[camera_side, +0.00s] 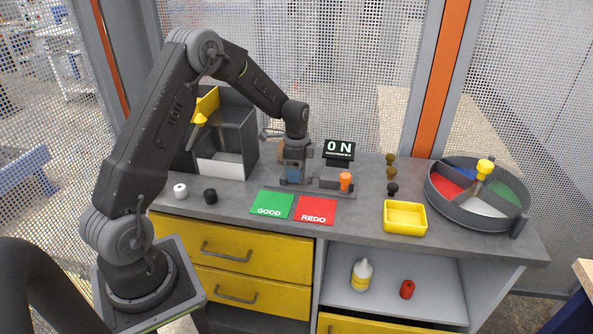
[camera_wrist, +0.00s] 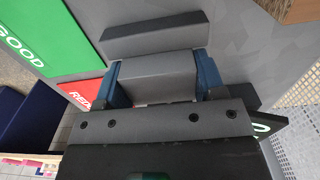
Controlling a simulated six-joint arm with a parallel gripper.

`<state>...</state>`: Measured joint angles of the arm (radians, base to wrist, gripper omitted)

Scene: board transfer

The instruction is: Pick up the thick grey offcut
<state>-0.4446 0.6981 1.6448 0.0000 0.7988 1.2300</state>
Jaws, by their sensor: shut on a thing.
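The thick grey offcut (camera_wrist: 157,68) is a plain grey block in the wrist view. It sits between the two blue fingers of my gripper (camera_wrist: 160,82), which touch its two sides. In the side view my gripper (camera_side: 291,174) points down over the grey fixture base, behind the green mat. The block is hard to make out there, largely hidden by the gripper. I cannot tell whether it is clear of the surface under it.
A grey bar (camera_wrist: 155,34) lies just beyond the block. The green GOOD mat (camera_side: 271,204) and red REDO mat (camera_side: 315,210) lie in front. An ON display (camera_side: 339,149) and an orange knob (camera_side: 346,181) stand close right. A yellow tray (camera_side: 405,229) and divided round bin (camera_side: 440,203) are farther right.

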